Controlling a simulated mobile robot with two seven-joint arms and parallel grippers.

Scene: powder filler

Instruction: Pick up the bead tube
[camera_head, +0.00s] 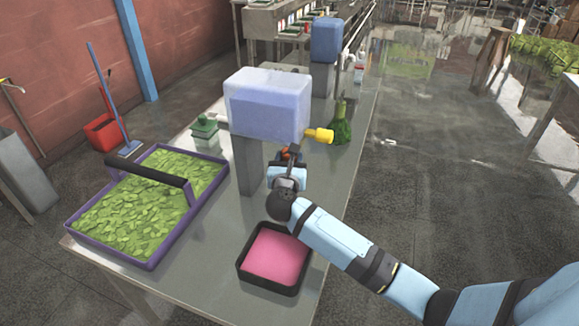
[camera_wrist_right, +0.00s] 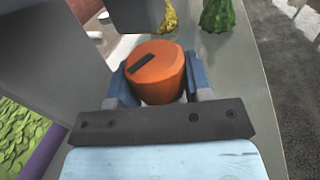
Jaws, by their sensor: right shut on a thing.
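An orange cylinder with a black bar mark on its flat top (camera_wrist_right: 157,72) is between the fingers of my right gripper (camera_wrist_right: 158,82) in the right wrist view. I take it to be the bead tube; its lower part is hidden. The blue-grey fingers close on its two sides. In the head view my right gripper (camera_head: 288,163) is above the table just right of the grey post, and only a little orange shows beyond it. My left gripper is not in view.
A green gourd-like thing (camera_head: 341,130) is behind. A black-rimmed pink tray (camera_head: 247,258) and a purple crate of green leaves (camera_head: 137,258) lie nearer on the table.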

